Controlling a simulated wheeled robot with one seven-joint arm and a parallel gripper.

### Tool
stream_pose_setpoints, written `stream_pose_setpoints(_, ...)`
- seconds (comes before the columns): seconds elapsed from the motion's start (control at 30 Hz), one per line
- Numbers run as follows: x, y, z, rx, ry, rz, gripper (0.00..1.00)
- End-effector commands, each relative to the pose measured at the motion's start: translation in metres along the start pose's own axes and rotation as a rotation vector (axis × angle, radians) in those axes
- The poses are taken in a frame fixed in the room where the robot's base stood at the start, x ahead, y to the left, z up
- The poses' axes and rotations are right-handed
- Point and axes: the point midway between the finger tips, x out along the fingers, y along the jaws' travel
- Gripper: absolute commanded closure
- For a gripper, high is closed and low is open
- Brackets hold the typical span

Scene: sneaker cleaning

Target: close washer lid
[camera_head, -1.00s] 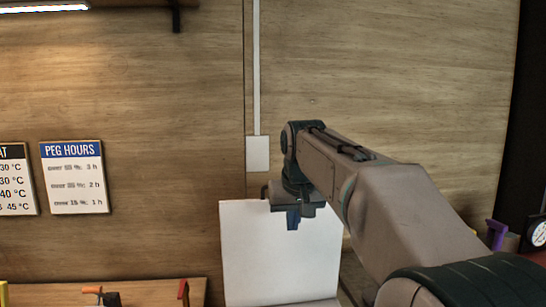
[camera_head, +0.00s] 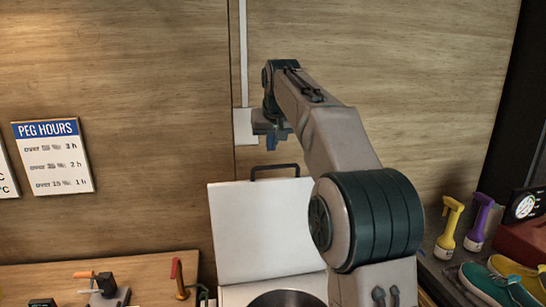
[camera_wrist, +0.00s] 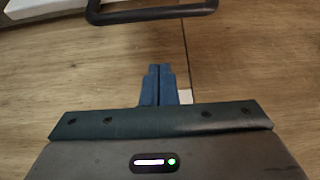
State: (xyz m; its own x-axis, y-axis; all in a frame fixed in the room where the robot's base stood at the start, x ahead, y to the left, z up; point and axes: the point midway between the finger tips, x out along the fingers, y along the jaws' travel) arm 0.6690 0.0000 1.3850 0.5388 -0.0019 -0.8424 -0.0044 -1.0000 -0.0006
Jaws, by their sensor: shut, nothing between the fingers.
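The white washer lid (camera_head: 262,232) stands open and upright in the head view, with a dark handle (camera_head: 275,169) on its top edge. Below it is the washer's round dark drum opening (camera_head: 287,299), cut off by the bottom of the picture. My gripper (camera_head: 273,141) is above the lid's top edge, just over the handle and apart from it. In the wrist view the blue fingers (camera_wrist: 158,72) are together with nothing between them. The handle (camera_wrist: 150,13) crosses the top of that view, with a strip of the white lid (camera_wrist: 40,8) at the upper left.
A wooden wall rises behind the washer. At left is a bench (camera_head: 150,268) with clamp-like tools. At right, a yellow spray bottle (camera_head: 449,229), a purple one (camera_head: 480,222) and sneakers (camera_head: 485,285) stand on a shelf. Air around the gripper is clear.

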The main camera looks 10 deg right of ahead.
Motion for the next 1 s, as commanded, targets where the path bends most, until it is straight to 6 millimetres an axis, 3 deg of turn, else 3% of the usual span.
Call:
stream_pose_setpoints(0.13,0.029,-0.001,0.001,-0.001,0.000,0.000,1.00)
stream_pose_setpoints(0.5,0.015,-0.002,0.033,-0.002,0.002,-0.001,1.00)
stream_pose_setpoints(1.0,0.014,-0.002,0.038,-0.002,0.001,-0.001,1.00)
